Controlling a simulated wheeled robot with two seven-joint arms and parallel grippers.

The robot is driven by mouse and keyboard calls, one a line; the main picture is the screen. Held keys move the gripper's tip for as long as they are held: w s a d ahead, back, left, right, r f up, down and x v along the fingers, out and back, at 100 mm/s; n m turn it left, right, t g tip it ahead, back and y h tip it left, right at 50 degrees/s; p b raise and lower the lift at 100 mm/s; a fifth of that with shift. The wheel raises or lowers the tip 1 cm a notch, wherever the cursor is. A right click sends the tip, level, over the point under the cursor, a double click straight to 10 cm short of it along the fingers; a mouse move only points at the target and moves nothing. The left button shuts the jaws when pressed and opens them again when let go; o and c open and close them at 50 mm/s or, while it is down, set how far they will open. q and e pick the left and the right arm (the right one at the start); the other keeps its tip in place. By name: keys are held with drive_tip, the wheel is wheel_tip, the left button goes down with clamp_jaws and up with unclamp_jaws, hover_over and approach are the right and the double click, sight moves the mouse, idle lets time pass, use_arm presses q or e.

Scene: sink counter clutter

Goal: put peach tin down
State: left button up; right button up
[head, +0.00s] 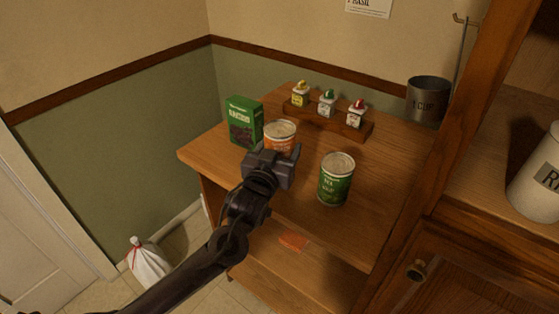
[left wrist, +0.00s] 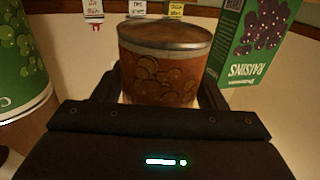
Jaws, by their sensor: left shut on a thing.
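The peach tin (head: 281,132) is an orange-labelled can with a metal lid, on or just above the wooden counter in the head view; I cannot tell whether its base touches. My left gripper (head: 274,160) is around it and shut on it, hiding its lower part. In the left wrist view the tin (left wrist: 163,65) is upright between the fingers, with its orange fruit label facing the camera. My right gripper is not in view.
A green raisins box (head: 243,123) stands close left of the tin. A green can (head: 336,180) stands to its right. A wooden rack (head: 335,122) with small spice jars is behind. Counter (head: 385,190) is bare right of the green can.

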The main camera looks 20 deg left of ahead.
use_arm(q)
wheel_tip(320, 180, down, 4)
drive_tip(key=shift+r+p, duration=0.2)
drive_tip(key=shift+p, duration=0.3)
drive_tip(key=shift+f, duration=0.15)
drive_tip(key=shift+f, duration=0.25)
drive_tip(key=o, duration=1.4)
drive_tip(key=shift+o, duration=0.2)
drive_tip(key=shift+f+b, duration=0.2)
drive_tip(key=shift+b, duration=0.4)
drive_tip(key=s, duration=0.2)
drive_tip(key=s+b, duration=0.1)
drive_tip(key=s, duration=0.5)
drive_tip(key=shift+a+r, duration=0.25)
drive_tip(key=shift+a, duration=0.05)
